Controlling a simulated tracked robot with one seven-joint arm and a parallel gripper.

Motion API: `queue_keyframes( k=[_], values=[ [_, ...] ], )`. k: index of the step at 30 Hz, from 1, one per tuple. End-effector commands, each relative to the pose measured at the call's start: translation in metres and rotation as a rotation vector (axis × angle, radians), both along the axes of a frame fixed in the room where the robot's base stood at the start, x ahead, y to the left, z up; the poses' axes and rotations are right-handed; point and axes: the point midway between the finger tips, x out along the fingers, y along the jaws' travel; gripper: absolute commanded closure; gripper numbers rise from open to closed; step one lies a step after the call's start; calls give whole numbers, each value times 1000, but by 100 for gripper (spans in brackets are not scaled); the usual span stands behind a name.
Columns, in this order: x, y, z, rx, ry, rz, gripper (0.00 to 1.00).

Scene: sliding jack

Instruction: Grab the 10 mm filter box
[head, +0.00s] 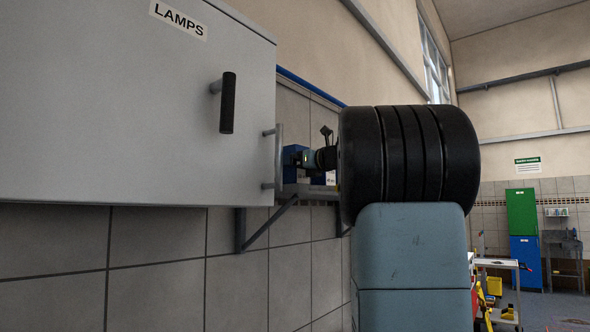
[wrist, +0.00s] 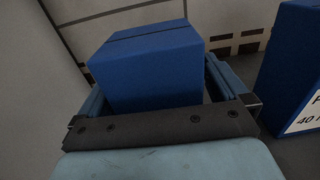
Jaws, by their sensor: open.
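A blue box (wrist: 150,72) stands between the two fingers of my gripper (wrist: 158,88) in the wrist view. The fingers are open on either side of it; I cannot tell whether either touches it. No label shows on its visible faces, so I cannot read its size. In the head view my gripper (head: 309,159) is small and partly hidden behind my arm, at blue boxes (head: 294,152) on a wall shelf (head: 310,189).
Another blue box (wrist: 297,65) with a white label reading "40 m", cut off, stands close to the right of my gripper. A grey cabinet marked LAMPS (head: 120,110) with a black handle (head: 227,103) hangs left of the shelf. A grey bar handle (head: 278,158) is at its right side.

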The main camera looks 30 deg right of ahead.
Motion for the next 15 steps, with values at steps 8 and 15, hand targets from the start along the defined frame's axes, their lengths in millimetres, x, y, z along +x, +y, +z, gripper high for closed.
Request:
queue_keyframes(
  k=[8,15],
  values=[
    [9,3,0,0,0,0,0],
    [8,3,0,1,0,0,19]
  ],
)
